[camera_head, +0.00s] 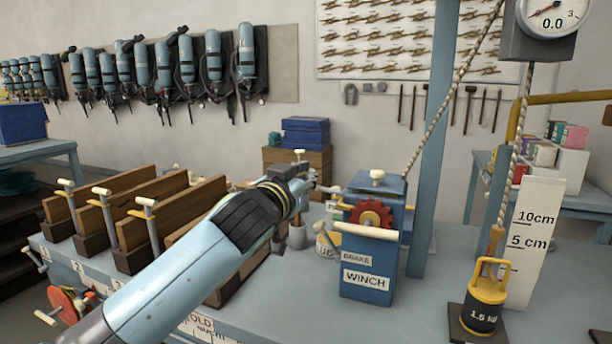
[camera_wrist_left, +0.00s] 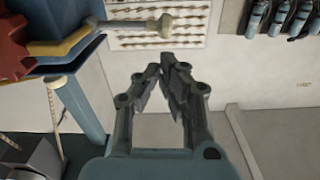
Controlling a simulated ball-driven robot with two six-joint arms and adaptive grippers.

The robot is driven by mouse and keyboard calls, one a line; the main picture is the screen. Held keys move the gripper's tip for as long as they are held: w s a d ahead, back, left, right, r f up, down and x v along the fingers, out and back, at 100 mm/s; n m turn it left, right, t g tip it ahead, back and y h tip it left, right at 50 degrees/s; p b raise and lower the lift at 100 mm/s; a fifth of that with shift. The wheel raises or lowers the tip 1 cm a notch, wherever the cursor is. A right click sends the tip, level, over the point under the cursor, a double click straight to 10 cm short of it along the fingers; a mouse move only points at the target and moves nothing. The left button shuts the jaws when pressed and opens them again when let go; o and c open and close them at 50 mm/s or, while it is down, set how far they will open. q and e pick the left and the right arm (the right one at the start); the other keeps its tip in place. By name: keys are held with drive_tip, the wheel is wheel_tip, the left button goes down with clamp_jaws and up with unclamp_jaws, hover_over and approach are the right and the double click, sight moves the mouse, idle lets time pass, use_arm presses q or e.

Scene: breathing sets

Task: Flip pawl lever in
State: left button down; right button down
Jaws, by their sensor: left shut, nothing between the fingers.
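The blue winch (camera_head: 368,275) stands on the bench, labelled BRAKE and WINCH, with a red toothed wheel (camera_head: 370,214) on it. A small pale lever end (camera_head: 331,189) sticks out to the left of the wheel and looks like the pawl lever. In the left wrist view a pale rod with a round knob (camera_wrist_left: 152,26) points right from a yellow bar beside the red wheel (camera_wrist_left: 14,45). My left gripper (camera_head: 312,180) is just left of the winch, its fingers shut and empty. In the wrist view the fingertips (camera_wrist_left: 162,76) are below the knob, apart from it. My right gripper is not in view.
A blue post (camera_head: 432,150) and rope (camera_head: 445,95) rise behind the winch. A 1.5 kg weight (camera_head: 484,310) stands at right beside a centimetre scale (camera_head: 531,235). Wooden boards with pale-handled clamps (camera_head: 145,205) fill the bench's left. A grey cup (camera_head: 298,236) stands below my gripper.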

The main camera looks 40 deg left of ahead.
use_arm(q)
drive_tip(key=shift+w+a+f, duration=0.1)
drive_tip(key=shift+w+f, duration=0.35)
drive_tip(key=shift+w, duration=0.05)
drive_tip(key=shift+a+f+b, duration=0.25)
drive_tip(key=shift+f+b, duration=0.4)
drive_tip(key=shift+b, duration=0.25)
drive_tip(key=shift+w, duration=0.1)
